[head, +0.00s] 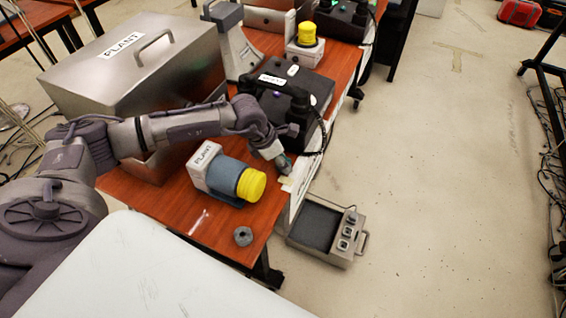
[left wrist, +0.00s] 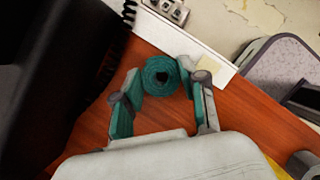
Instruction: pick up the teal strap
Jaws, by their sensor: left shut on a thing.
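The teal strap (left wrist: 160,75) is a round coil with a dark centre in the left wrist view. It sits between the fingertips of my left gripper (left wrist: 161,84), which is shut on it, with one finger on each side. Below it in that view is the red-brown table top. In the head view my left gripper (head: 281,160) is at the table's right edge, pointing down beside the black phone unit; the strap is hard to make out there. I cannot tell whether the strap is clear of the table. My right gripper is not in view.
A grey-blue device with a yellow cap (head: 233,180) lies close by on the table. A large metal box (head: 130,70) stands behind my left arm. A black phone unit (head: 298,92) is just beyond the gripper. A grey nut (head: 243,236) lies near the front. A metal-framed unit (head: 322,228) is beside the table.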

